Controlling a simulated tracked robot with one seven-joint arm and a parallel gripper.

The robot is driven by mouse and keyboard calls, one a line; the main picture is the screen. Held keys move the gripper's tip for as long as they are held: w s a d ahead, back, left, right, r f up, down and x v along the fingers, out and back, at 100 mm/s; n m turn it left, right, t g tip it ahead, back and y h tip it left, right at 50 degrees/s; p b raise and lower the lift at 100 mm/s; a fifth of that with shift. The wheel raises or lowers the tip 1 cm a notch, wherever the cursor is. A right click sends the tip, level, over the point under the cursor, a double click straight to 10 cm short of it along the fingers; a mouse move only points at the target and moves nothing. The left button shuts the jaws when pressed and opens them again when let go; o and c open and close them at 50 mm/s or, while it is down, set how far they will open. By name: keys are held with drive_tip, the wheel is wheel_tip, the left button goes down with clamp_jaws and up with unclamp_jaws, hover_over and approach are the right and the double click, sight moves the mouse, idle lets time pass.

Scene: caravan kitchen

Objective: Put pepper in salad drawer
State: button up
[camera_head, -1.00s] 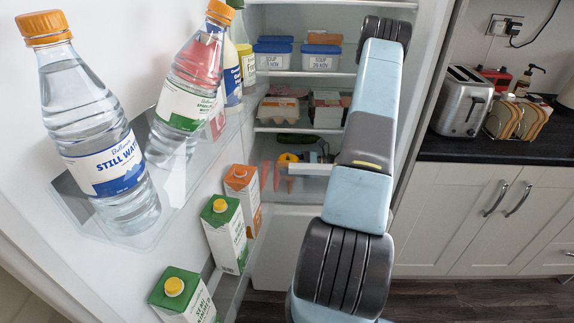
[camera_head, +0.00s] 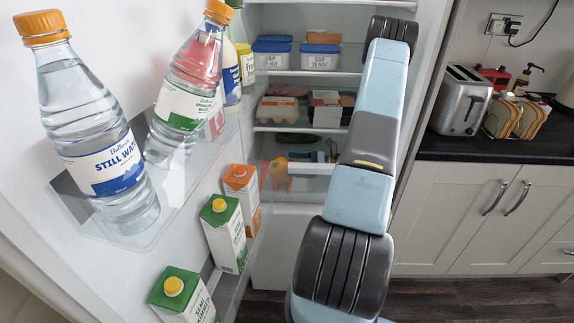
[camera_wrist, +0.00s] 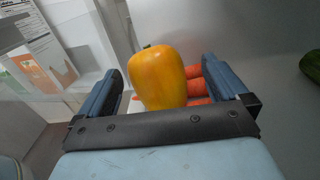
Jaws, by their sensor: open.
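A yellow-orange pepper (camera_wrist: 158,78) stands upright between the fingers of my gripper (camera_wrist: 170,92) in the wrist view. My gripper is open, with a finger on either side of the pepper; I cannot tell whether either touches it. Orange carrots (camera_wrist: 198,82) lie just behind the pepper. In the head view, the pepper (camera_head: 278,168) shows small and low in the open fridge, at the clear salad drawer (camera_head: 310,169). My arm hides the right part of the drawer. I cannot tell what the pepper rests on.
A dark green vegetable (camera_wrist: 312,67) lies at the right of the wrist view. Shelves above hold soup tubs (camera_head: 320,57) and an egg box (camera_head: 277,110). The door at the left holds bottles (camera_head: 100,140) and cartons (camera_head: 225,232).

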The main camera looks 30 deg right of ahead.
drive_tip(key=shift+v, duration=2.3)
